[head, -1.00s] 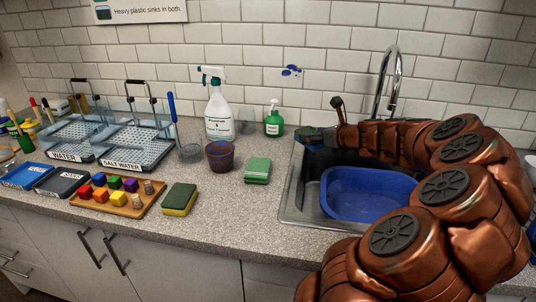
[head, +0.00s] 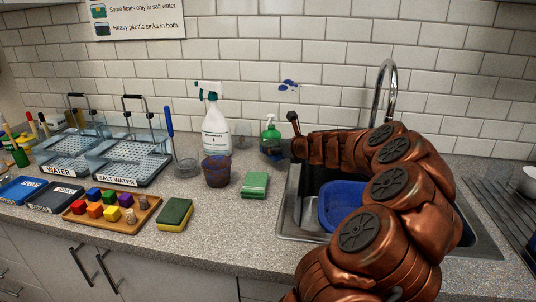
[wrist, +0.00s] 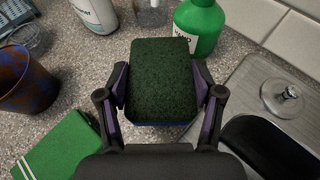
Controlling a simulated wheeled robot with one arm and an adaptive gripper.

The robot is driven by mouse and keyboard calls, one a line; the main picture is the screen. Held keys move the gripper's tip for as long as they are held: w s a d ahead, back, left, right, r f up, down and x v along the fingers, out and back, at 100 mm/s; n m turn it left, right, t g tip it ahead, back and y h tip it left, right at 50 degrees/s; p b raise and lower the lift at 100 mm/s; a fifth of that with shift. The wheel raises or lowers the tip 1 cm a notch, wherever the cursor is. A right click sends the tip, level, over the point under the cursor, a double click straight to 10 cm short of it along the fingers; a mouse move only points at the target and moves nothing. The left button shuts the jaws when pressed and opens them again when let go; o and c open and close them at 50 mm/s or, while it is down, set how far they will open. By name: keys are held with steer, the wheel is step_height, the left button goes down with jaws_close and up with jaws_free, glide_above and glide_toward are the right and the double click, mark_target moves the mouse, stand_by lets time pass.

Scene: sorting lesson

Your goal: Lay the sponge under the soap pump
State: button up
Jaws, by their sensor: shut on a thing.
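My gripper (wrist: 162,88) is shut on a sponge (wrist: 165,62) with a dark green scouring top and a blue underside, one finger on each side. The green soap pump (head: 270,133) stands upright on the counter by the wall; its lower part is hidden behind the held sponge in the head view. In the wrist view the soap pump (wrist: 202,22) is just beyond the sponge's far right corner. Whether they touch, I cannot tell. A second sponge (head: 175,214), green over yellow, lies at the counter's front.
A spray bottle (head: 215,125) stands left of the pump. A blue-brown cup (head: 216,172) and folded green cloths (head: 255,185) are nearby. The sink (head: 289,207) with a blue basin (head: 333,203) is to the right. A block tray (head: 120,222) is far left.

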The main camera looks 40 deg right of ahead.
mark_target(269, 144)
steer(key=w, duration=0.3)
steer(key=shift+w+a+f, duration=0.2)
steer(key=shift+w+a, duration=0.1)
steer(key=shift+w, duration=0.05)
steer(key=shift+f, duration=1.75)
steer(key=shift+f, duration=0.15)
steer(key=o, duration=0.7)
steer(key=shift+o, duration=0.2)
steer(key=shift+r, duration=0.2)
steer(key=shift+v, duration=6)
steer(key=shift+w, duration=0.1)
